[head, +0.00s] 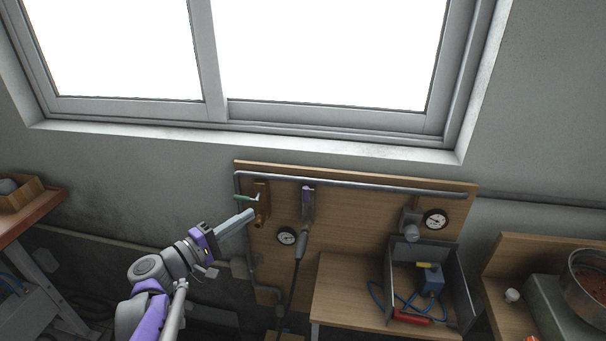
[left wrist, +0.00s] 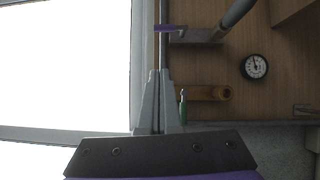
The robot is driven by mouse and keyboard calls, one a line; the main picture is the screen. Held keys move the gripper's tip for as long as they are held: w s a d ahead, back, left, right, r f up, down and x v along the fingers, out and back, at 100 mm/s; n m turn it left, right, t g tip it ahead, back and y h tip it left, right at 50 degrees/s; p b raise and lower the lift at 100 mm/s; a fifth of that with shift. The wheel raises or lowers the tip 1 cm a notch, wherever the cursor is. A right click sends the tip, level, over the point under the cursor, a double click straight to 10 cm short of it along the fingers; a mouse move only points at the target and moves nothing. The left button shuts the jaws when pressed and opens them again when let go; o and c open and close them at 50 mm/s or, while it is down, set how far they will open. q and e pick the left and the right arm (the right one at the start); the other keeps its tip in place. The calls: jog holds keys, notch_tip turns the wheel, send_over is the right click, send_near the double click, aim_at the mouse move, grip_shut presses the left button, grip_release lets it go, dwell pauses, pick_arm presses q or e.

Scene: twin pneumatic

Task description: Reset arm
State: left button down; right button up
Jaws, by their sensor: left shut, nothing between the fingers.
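My left arm comes in from the lower left in the head view. Its gripper (head: 250,213) is shut and empty, in front of the left part of a wooden board on the wall. In the left wrist view the two grey fingers (left wrist: 159,74) lie together with nothing between them. A green-handled valve (head: 246,198) on a brown wooden block is close to the fingertips; it also shows right of the fingers in the left wrist view (left wrist: 183,108). I cannot tell whether they touch. My right gripper is in neither view.
The wooden board (head: 350,222) carries a pipe, a purple-topped bracket (head: 308,200), a left gauge (head: 286,236) and a right gauge (head: 435,219). A metal bin (head: 459,288) holds a blue tool and hose. A bench with a pot (head: 588,285) stands right. The window (head: 330,50) is above.

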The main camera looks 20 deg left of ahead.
pick_arm(q)
jog(key=s+d+f+m+g+p, duration=0.1)
jog(key=s+d+f+m+g, duration=0.35)
jog(key=d, duration=0.45)
jog(key=s+d+f+m+g, duration=0.3)
jog(key=d+f+g, duration=0.25)
jog(key=d, duration=0.35)
jog(key=s+f+m+g+y+p, duration=0.1)
jog(key=s+f+m+g+y, duration=0.1)
jog(key=s+f+m+y, duration=0.4)
jog(key=shift+s+a+m, duration=0.25)
jog(key=shift+s+m, duration=0.4)
jog(key=shift+s, duration=1.8)
